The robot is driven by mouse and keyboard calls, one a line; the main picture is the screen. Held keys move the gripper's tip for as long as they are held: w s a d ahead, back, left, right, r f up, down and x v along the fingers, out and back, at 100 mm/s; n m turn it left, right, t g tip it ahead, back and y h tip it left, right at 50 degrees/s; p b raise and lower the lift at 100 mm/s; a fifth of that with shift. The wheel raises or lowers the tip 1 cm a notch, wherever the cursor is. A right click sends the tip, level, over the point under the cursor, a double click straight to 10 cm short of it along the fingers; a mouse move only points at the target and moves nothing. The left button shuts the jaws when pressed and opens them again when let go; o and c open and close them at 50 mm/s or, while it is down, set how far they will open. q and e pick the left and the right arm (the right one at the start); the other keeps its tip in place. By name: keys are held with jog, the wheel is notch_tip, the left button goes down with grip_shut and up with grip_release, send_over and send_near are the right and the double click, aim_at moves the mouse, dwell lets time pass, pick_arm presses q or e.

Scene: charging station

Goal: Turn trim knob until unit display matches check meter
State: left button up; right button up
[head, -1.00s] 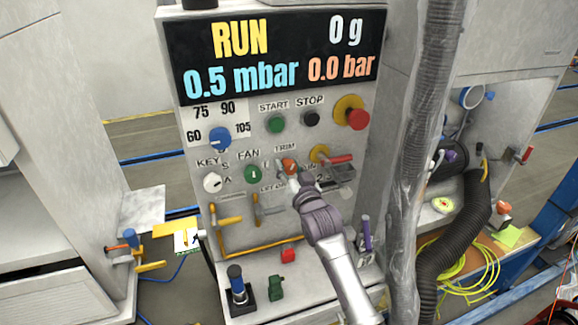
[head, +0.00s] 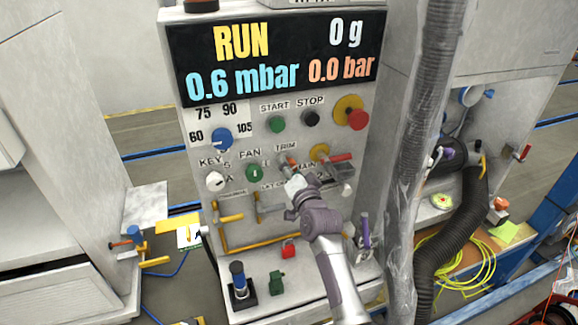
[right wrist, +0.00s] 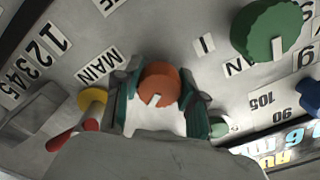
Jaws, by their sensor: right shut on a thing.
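The unit display (head: 278,55) is at the top of the grey panel in the head view. It reads RUN, 0 g, 0.6 mbar and 0.0 bar. The orange trim knob (right wrist: 158,80) is in the middle of the right wrist view, with a white mark on its face. My right gripper (right wrist: 160,105) is shut on it, one dark green finger on each side. In the head view this gripper (head: 290,167) largely covers the knob under the TRIM label. I cannot make out a check meter with a readable value. My left gripper is not in view.
A yellow valve with a red handle (head: 338,157) is just right of the trim knob. The green fan knob (head: 254,173) is to its left. Yellow pipes (head: 240,245) run below. A grey hose (head: 425,130) hangs right of the panel.

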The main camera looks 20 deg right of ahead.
dwell(0.4)
jog(key=o, duration=1.1)
jog(key=shift+o, duration=0.2)
jog(key=shift+s+f, duration=0.1)
jog(key=shift+s, duration=0.25)
jog(key=s, duration=1.1)
jog(key=shift+s+d, duration=0.15)
jog(key=shift+d, duration=0.1)
